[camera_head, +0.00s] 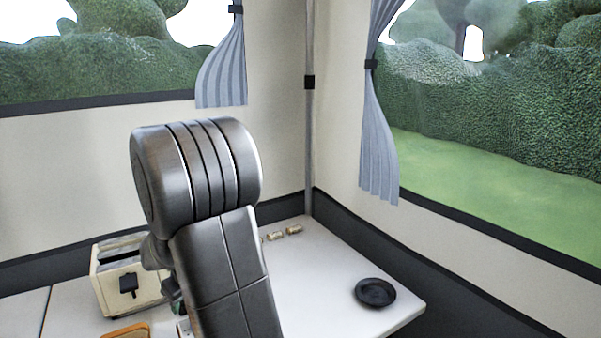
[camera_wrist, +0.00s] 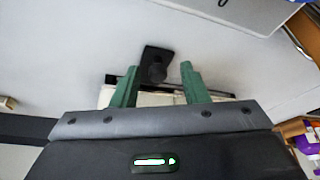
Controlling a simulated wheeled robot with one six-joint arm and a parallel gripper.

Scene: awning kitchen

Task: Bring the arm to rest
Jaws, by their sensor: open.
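My arm rises through the middle of the head view and hides part of the white table (camera_head: 335,290). My gripper (camera_wrist: 158,72) has two green fingers, standing apart with nothing held between them in the wrist view. A cream toaster (camera_head: 107,290) with a black lever stands on the table, left of my arm. In the wrist view the toaster's black lever (camera_wrist: 156,66) shows between and beyond the fingertips. I cannot tell whether the fingers touch the toaster. In the head view the gripper is mostly hidden by my arm.
A black dish (camera_head: 375,292) sits near the table's right corner. Small light-brown pieces (camera_head: 293,230) lie at the back. A wooden-edged item (camera_head: 128,331) is partly visible at the bottom. Tent walls with curtained windows enclose the table. The table around the dish is clear.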

